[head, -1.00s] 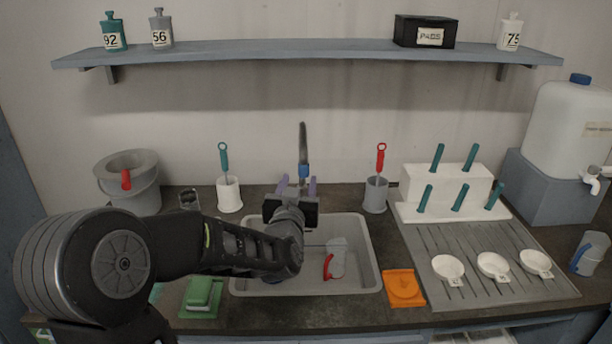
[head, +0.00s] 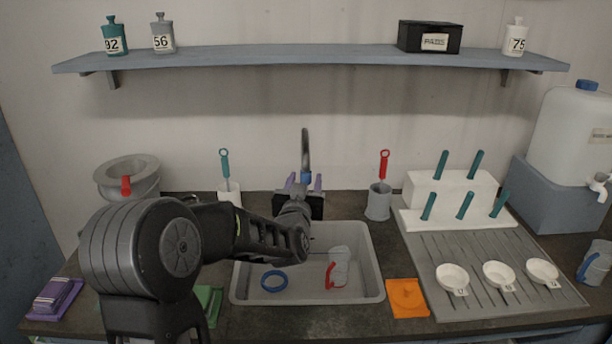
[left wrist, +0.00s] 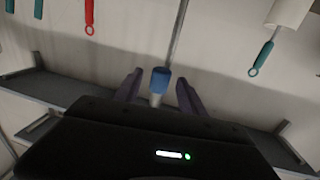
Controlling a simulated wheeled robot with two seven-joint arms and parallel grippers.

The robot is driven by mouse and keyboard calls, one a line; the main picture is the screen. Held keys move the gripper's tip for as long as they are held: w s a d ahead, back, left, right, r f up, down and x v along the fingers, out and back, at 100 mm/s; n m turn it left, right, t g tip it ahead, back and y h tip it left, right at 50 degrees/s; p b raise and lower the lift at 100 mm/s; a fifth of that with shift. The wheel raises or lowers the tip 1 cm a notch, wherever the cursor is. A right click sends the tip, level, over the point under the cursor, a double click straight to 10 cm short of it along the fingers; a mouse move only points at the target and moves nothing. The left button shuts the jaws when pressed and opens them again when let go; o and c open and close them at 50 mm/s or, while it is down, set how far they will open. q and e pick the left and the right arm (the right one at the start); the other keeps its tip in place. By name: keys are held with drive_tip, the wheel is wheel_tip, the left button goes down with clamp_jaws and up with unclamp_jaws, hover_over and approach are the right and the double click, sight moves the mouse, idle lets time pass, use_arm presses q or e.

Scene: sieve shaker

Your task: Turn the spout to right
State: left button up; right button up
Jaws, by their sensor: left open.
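The grey spout (head: 305,150) rises from behind the sink against the back wall. It has a blue collar (head: 306,178) low on it, which also shows in the left wrist view (left wrist: 160,79). My left gripper (head: 304,182) is open, with its two purple fingers on either side of the collar. In the left wrist view the fingers (left wrist: 158,88) flank the collar, with gaps visible on both sides. The gripper body hides the foot of the spout. My right gripper is not in view.
The sink (head: 375,270) holds a blue ring (head: 274,281) and a clear cup with a red handle (head: 331,275). A teal-handled brush (head: 225,165) and a red-handled brush (head: 384,165) stand in holders either side of the spout. A shelf (head: 310,58) runs above.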

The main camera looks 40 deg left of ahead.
use_arm(q)
drive_tip(key=shift+x, duration=1.05)
drive_tip(key=shift+c, duration=0.3)
clamp_jaws()
idle(0.3)
